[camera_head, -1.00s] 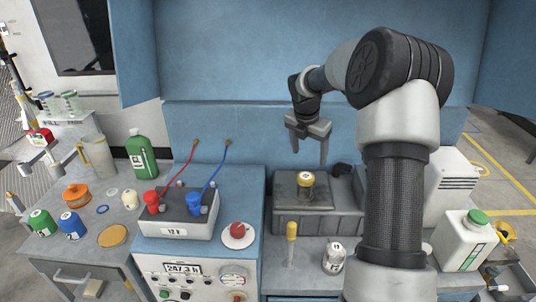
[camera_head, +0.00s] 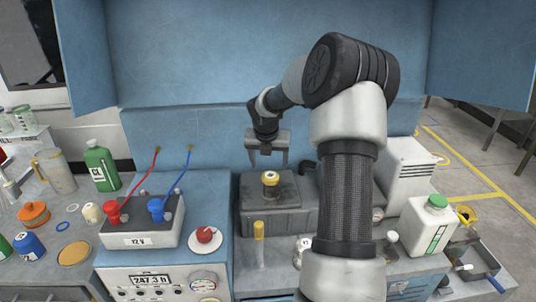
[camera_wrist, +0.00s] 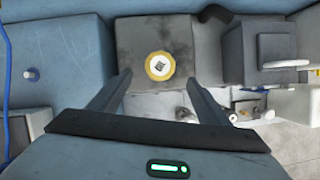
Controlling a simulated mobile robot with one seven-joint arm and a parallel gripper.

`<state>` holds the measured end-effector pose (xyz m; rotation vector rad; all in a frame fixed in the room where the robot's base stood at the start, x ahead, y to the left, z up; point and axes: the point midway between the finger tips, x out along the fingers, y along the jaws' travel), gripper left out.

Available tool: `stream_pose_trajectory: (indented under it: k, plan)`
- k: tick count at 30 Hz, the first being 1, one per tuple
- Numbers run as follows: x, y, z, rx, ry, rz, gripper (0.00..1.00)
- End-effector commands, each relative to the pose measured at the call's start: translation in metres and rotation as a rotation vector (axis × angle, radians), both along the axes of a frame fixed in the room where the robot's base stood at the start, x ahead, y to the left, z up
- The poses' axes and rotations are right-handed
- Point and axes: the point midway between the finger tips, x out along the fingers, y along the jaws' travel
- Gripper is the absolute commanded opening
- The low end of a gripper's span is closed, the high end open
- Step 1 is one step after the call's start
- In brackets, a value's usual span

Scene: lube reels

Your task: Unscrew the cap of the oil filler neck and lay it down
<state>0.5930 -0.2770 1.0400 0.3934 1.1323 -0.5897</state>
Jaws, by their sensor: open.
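The yellow cap of the oil filler neck (camera_head: 270,178) sits upright on top of the dark grey engine block (camera_head: 258,222) in the middle of the bench. In the wrist view the cap (camera_wrist: 160,65) shows from above as a yellow ring with a pale centre and a small dark mark. My gripper (camera_head: 268,165) hangs pointing down above and just behind the cap. Its fingers are wide apart and empty. In the wrist view the gripper (camera_wrist: 157,88) has its fingers to either side, below the cap in the picture, and neither touches it.
The battery box (camera_head: 140,232) with red and blue leads stands left of the block. A yellow-handled stick (camera_head: 259,232) stands in front of it. A white jug with a green cap (camera_head: 432,225) is at right. A red knob (camera_head: 205,235) sits on the console.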

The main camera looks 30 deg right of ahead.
Motion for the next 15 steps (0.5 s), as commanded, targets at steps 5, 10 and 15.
stream_pose_trajectory:
  k: [5, 10, 15]
  plan:
    - [0.011, -0.008, -0.035, 0.002, 0.001, -0.001, 0.71]
    - [0.019, -0.015, -0.058, 0.001, -0.001, -0.001, 0.71]
    - [0.023, -0.019, -0.071, 0.001, 0.0, -0.002, 0.71]
